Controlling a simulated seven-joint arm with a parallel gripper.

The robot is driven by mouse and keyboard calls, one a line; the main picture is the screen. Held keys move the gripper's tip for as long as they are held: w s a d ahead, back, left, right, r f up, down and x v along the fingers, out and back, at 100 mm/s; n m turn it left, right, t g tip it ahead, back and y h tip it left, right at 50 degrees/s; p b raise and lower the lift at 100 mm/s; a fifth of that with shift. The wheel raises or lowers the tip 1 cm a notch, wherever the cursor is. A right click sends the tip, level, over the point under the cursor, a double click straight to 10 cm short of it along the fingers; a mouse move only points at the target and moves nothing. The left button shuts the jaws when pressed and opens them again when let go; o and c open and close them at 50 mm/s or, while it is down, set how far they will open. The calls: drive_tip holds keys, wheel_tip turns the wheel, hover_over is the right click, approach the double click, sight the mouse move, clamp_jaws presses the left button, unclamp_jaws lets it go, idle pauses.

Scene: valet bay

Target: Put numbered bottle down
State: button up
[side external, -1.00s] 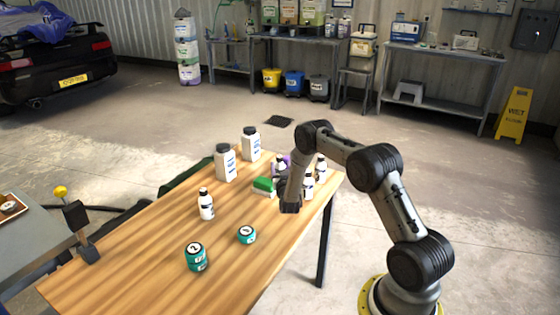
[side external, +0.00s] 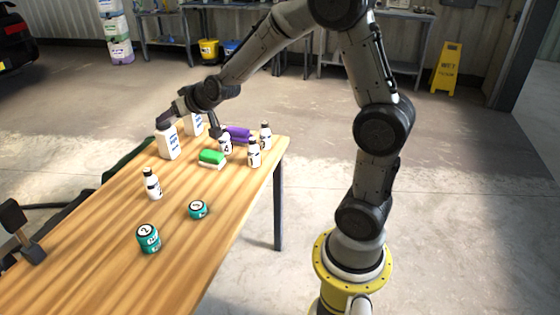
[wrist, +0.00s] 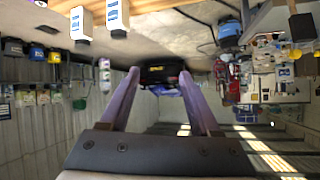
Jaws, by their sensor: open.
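In the side external view, small white bottles with black caps stand upright on the wooden table (side external: 110,225). One (side external: 225,146) near the far end shows a dark mark like a 4. Two more stand to its right, a nearer one (side external: 254,156) and a farther one (side external: 265,135). Another (side external: 152,186) stands alone at left. My gripper (side external: 168,116) is raised and tipped sideways beside the large white bottles, clear of the small ones. In the wrist view, my gripper's purple fingers (wrist: 160,75) are spread with nothing between them.
Two large white bottles stand near my gripper, the nearer (side external: 168,143) and the farther (side external: 194,123). A green sponge (side external: 211,157), a purple item (side external: 238,133) and two teal jars, one marked 2 (side external: 148,238) and one smaller (side external: 198,209), are on the table.

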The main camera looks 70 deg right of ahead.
drive_tip(key=s+a+r+n+g+y, duration=0.15)
drive_tip(key=s+a+r, duration=0.25)
drive_tip(key=s+a, duration=0.4)
drive_tip(key=s+a+f+n+g+y, duration=0.1)
drive_tip(key=s+a+g, duration=0.1)
drive_tip(key=s, duration=1)
drive_tip(key=s+a+f+n+g, duration=0.1)
drive_tip(key=s+a+n+g, duration=0.1)
drive_tip(key=s, duration=1)
drive_tip(key=shift+s+a+f+y, duration=0.2)
drive_tip(key=shift+s+f+y, duration=0.05)
drive_tip(key=shift+s+y, duration=0.1)
drive_tip(key=shift+n, duration=0.25)
